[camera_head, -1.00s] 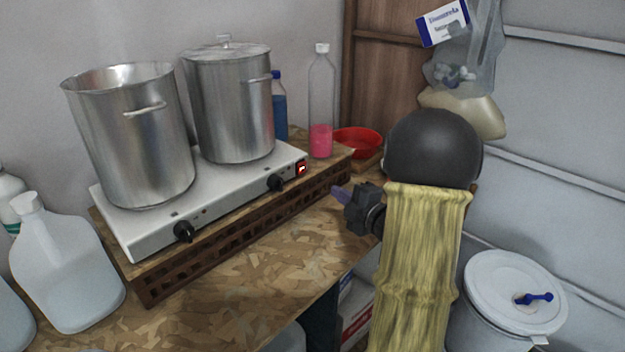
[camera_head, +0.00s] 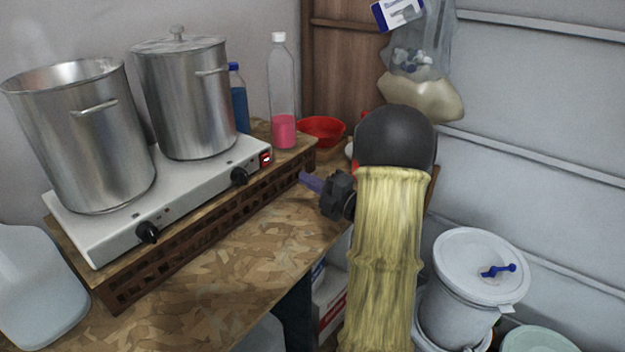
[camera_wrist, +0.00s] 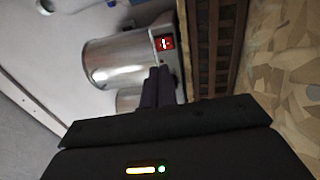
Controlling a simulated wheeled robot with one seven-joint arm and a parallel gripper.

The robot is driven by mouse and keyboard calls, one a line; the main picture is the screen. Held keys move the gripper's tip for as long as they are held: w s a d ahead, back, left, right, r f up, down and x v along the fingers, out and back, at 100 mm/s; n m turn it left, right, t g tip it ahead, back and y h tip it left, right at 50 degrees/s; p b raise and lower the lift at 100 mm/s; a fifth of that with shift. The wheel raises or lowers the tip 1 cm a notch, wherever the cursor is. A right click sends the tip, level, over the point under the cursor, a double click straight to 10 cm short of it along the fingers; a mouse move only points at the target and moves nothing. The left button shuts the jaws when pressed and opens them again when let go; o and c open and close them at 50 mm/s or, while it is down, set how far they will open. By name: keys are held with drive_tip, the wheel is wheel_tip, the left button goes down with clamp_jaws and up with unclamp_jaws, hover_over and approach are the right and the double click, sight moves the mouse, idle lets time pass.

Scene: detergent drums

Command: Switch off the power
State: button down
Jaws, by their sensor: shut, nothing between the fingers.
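The white hot plate (camera_head: 190,200) stands on a brown perforated base on the chipboard table. Its red power switch (camera_head: 266,159) is at the right end of the front panel, and it also shows in the wrist view (camera_wrist: 164,43). Two black knobs, the left one (camera_head: 148,232) and the right one (camera_head: 239,176), sit on the same panel. My gripper (camera_head: 306,178) is shut and empty, to the right of the switch and apart from it in the head view. In the wrist view its closed dark fingers (camera_wrist: 158,82) point toward the switch, just below it.
Two steel pots (camera_head: 80,140) (camera_head: 185,100) stand on the hot plate. A bottle with pink liquid (camera_head: 283,95) and a red bowl (camera_head: 321,129) are behind its right end. A white lidded drum (camera_head: 470,280) stands at right.

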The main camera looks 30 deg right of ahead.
sight(268, 157)
drive_tip(key=p+x, duration=0.3)
drive_tip(key=x, duration=0.7)
drive_tip(key=shift+w+a, duration=0.1)
drive_tip(key=shift+w, duration=0.2)
